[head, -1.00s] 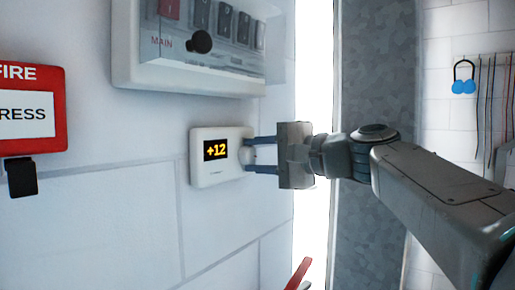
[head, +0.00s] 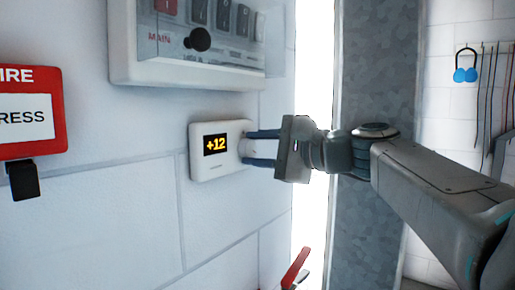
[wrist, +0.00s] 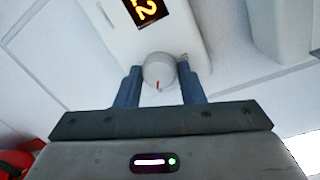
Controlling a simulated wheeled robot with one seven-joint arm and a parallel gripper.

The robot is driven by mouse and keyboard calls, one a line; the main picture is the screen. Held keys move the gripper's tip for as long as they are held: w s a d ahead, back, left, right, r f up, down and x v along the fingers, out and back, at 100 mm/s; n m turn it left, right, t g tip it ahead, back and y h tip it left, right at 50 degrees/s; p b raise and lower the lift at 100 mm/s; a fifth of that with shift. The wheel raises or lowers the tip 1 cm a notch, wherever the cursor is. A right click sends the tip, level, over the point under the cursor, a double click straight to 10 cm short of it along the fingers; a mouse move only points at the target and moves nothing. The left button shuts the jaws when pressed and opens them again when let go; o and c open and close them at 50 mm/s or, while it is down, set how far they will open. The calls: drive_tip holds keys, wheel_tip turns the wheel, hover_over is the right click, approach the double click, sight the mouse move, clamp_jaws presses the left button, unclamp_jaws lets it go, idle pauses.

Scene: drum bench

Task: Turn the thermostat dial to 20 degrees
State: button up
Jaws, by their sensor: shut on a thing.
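The white thermostat (head: 208,168) is on the wall, with a display (head: 215,145) reading +12 in orange. Its round, pale dial (wrist: 158,70) with a red pointer mark shows in the wrist view. My gripper (head: 264,147) reaches in from the right, and its two blue fingers are shut on the dial. In the wrist view my gripper (wrist: 160,88) has one finger on each side of the dial. The display is partly cut off at the top of the wrist view. In the head view the fingers hide much of the dial.
A breaker panel (head: 180,75) with a clear cover and black knob is just above the thermostat. A red fire box (head: 30,112) is at the left. A red handle (head: 296,267) sticks up below right. The wall below the thermostat is clear.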

drive_tip(key=shift+f, duration=0.1)
drive_tip(key=o, duration=0.7)
